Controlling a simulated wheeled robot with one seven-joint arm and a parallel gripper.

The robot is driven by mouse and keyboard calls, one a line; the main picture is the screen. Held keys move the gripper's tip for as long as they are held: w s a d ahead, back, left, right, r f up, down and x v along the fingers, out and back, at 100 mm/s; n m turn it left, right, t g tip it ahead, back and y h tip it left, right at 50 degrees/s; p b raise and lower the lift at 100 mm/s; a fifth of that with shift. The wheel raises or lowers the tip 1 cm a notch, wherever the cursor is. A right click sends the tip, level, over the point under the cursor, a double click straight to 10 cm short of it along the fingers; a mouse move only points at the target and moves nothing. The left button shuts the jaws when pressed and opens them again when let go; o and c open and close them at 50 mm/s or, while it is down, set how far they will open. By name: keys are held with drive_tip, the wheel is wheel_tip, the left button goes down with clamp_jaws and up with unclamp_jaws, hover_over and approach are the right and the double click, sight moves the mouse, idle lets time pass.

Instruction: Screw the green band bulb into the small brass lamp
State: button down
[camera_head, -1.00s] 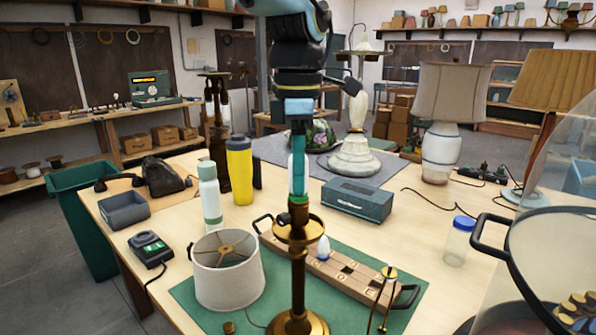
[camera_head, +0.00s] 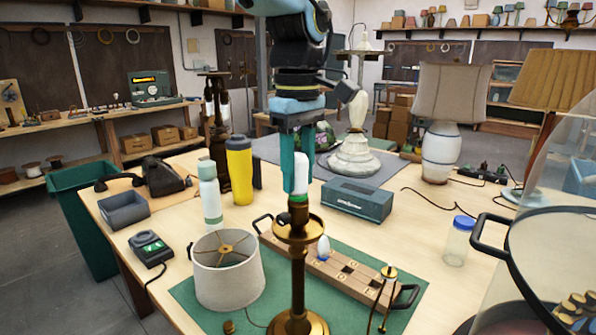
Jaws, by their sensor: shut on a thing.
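The small brass lamp (camera_head: 298,270) stands upright at the front of the table, without a shade, its round base at the bottom edge of the view. The green band bulb (camera_head: 300,176) is white with a green ring low on it and stands upright at the top of the lamp, over its cup. My gripper (camera_head: 296,180) points straight down from above, with its teal fingers shut on the bulb. The bulb's lower end and the socket are hidden, so I cannot tell how deep it sits.
A wooden block tray (camera_head: 335,270) with another bulb (camera_head: 323,247) lies behind the lamp on a green mat (camera_head: 268,258). A lampshade (camera_head: 227,270) is close on the left. A grey-teal box (camera_head: 357,200), a blue-lidded jar (camera_head: 458,240) and a glass dome stand to the right.

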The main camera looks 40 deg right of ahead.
drive_tip(key=m, duration=0.3)
drive_tip(key=shift+m, duration=1.2)
drive_tip(key=m, duration=0.4)
drive_tip(key=shift+c, duration=2)
unclamp_jaws()
wheel_tip(320, 180, up, 11)
drive_tip(key=b, duration=0.2)
drive_tip(key=shift+f+b, duration=0.1)
drive_tip(key=shift+b, duration=0.3)
